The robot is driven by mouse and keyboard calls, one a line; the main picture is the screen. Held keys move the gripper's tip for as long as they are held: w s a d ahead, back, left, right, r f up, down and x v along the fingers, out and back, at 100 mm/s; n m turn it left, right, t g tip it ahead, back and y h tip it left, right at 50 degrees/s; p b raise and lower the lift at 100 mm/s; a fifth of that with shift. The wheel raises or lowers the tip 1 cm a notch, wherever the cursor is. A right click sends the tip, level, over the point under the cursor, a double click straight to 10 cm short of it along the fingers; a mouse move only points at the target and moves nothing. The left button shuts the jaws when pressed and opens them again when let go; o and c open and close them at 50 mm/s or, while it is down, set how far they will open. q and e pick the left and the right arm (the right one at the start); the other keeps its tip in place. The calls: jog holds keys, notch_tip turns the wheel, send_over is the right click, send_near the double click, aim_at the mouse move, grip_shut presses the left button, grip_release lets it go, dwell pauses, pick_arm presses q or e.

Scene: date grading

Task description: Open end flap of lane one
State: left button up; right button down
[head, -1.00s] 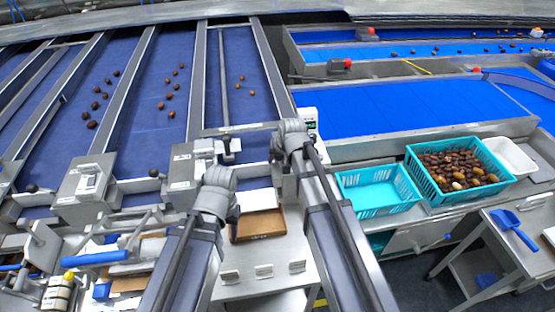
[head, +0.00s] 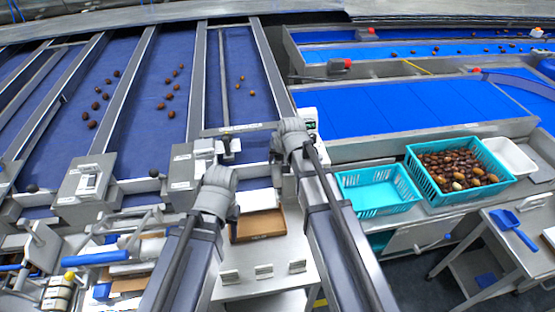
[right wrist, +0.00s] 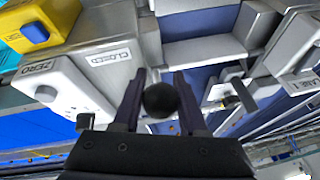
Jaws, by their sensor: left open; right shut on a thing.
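In the right wrist view, my right gripper (right wrist: 158,100) is shut on a round black knob (right wrist: 160,100), with one dark finger on each side of it. A grey housing beside it bears a "CLOSED" label (right wrist: 110,57). A label that seems to read "LANE 1" (right wrist: 305,86) is at the right edge. In the head view, my right gripper (head: 277,168) is at the lower end of the rightmost sorting lane (head: 255,105); the knob is hidden there by the wrist. My left gripper (head: 234,211) is open, lower and to the left, near a brown tray (head: 262,237).
Several dates lie on the blue lanes. A turquoise basket (head: 375,210) and a crate full of dates (head: 418,184) stand on the right bench beside a white tub (head: 512,157). A blue scoop (head: 506,219) lies on a cart. In the wrist view, a box marked "ZERO" (right wrist: 60,85) stands close by.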

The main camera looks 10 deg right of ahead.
jog(key=shift+w+r+g+p, duration=0.55)
jog(key=shift+w+g+p, duration=0.2)
jog(key=shift+p, duration=0.15)
jog(key=shift+w+r+g+p, duration=0.25)
jog(key=shift+w+g+p, duration=0.35)
jog(key=shift+w+g, duration=0.1)
jog(key=shift+g, duration=0.85)
jog(key=w, duration=0.5)
jog(key=shift+r, duration=0.1)
jog(key=c, duration=0.5)
grip_release()
jog(key=shift+o, duration=0.2)
